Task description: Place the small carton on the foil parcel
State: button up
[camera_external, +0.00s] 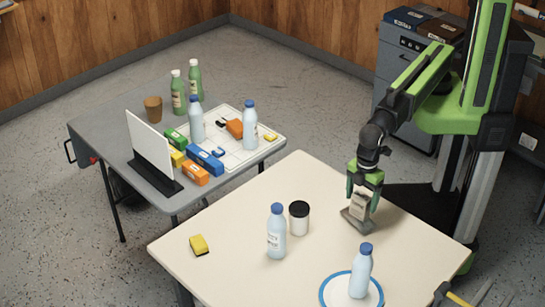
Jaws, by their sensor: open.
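The small carton (358,205), pale beige with a dark mark, stands about upright on the right part of the cream table. It appears to rest on the foil parcel (352,220), a flat grey block lying on the table. My gripper (365,192), with green fingers, points down right over the carton. The fingers are open, one on each side of the carton's upper part. The carton's top is partly hidden by the gripper, and whether a finger touches it is too small to tell.
Left of the parcel, a white jar with a black lid (299,218) and a blue-capped bottle (276,231) stand on the table (225,225). Another bottle (361,270) stands on a blue-rimmed plate (328,295) in front. A yellow sponge (199,245) lies left. A cluttered grey table (95,127) stands behind.

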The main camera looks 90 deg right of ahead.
notch_tip(320, 180, up, 10)
jog(key=p, duration=0.8)
jog(key=shift+f, duration=0.15)
jog(key=shift+w+d, duration=0.15)
jog(key=w+d+m, duration=0.2)
jog(key=w+d, duration=0.5)
jog(key=d, duration=0.4)
jog(key=w+d+m, duration=0.2)
jog(key=w+d, duration=0.5)
jog(key=d, duration=0.4)
jog(key=w+d+m, duration=0.1)
jog(key=d+m, duration=0.1)
jog(key=d, duration=1.1)
jog(key=w+d+m, duration=0.2)
jog(key=d+m, duration=0.1)
jog(key=d, duration=1.1)
jog(key=shift+w, duration=0.25)
